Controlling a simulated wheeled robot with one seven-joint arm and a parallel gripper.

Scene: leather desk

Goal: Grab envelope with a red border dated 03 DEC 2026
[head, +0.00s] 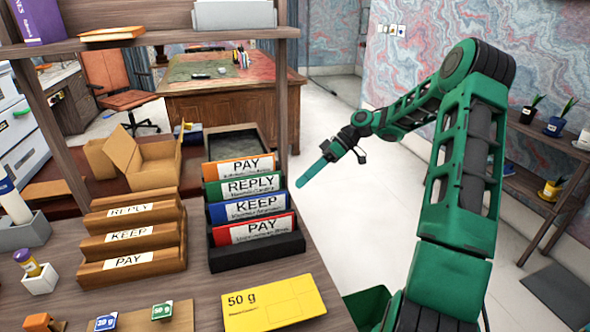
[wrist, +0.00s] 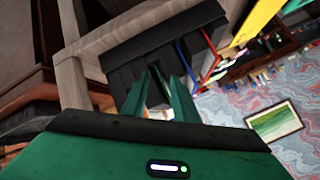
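A red-bordered envelope marked PAY (head: 253,229) stands in the front slot of a black rack (head: 258,257) on the desk. Its smaller print is too small to read, so I cannot confirm the date. Behind it stand a blue KEEP envelope (head: 248,207), a green REPLY envelope (head: 243,186) and an orange PAY envelope (head: 239,168). My gripper (head: 302,183) is in the air right of the rack, apart from the envelopes. In the wrist view its green fingers (wrist: 160,92) appear apart with nothing held, and colored envelope edges show beyond them.
A wooden rack (head: 132,238) with several slots labelled REPLY, KEEP and PAY stands left of the black rack. A yellow 50 g card (head: 274,303) lies in front. A wooden shelf post (head: 286,90) rises behind the black rack. Open floor lies to the right.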

